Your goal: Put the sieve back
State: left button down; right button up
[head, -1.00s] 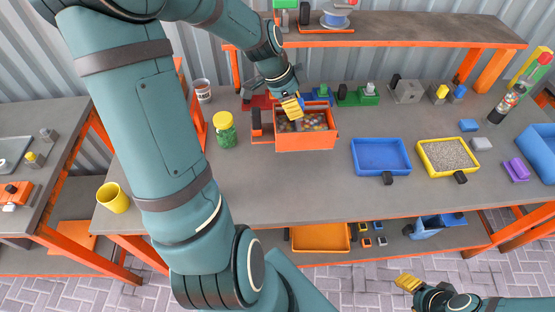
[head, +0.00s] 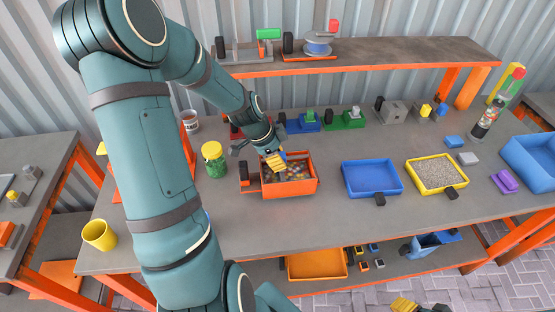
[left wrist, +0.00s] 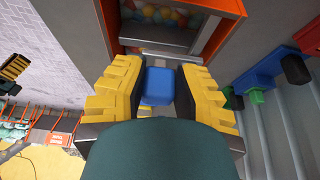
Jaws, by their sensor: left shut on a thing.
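My left gripper (head: 275,161) is at the back left of an orange box (head: 291,189) that holds many small coloured pieces. In the left wrist view its yellow fingers (left wrist: 158,88) are shut on a small blue block-like handle (left wrist: 157,86). A grey frame (left wrist: 155,47) lies just beyond the handle, at the orange box's edge. It may be the sieve; whether the handle joins it is unclear. My right gripper (head: 404,304) shows only partly at the bottom edge of the head view, away from the table.
A blue tray (head: 371,178) and a yellow-rimmed tray of gravel (head: 437,174) stand to the right of the box. A green jar with a yellow lid (head: 214,160) stands to its left. Several small machines line the back.

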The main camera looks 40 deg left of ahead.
pick_arm(q)
jog(key=shift+f, duration=0.15)
jog(key=shift+f, duration=0.1)
jog(key=shift+f, duration=0.1)
jog(key=c, duration=0.9)
grip_release()
jog(key=shift+o, duration=0.2)
jog(key=shift+r, duration=0.3)
jog(key=p+v, duration=0.1)
jog(key=v, duration=1)
jog(key=shift+s+r, duration=0.15)
jog(key=shift+r, duration=0.25)
jog(key=shift+a, duration=0.1)
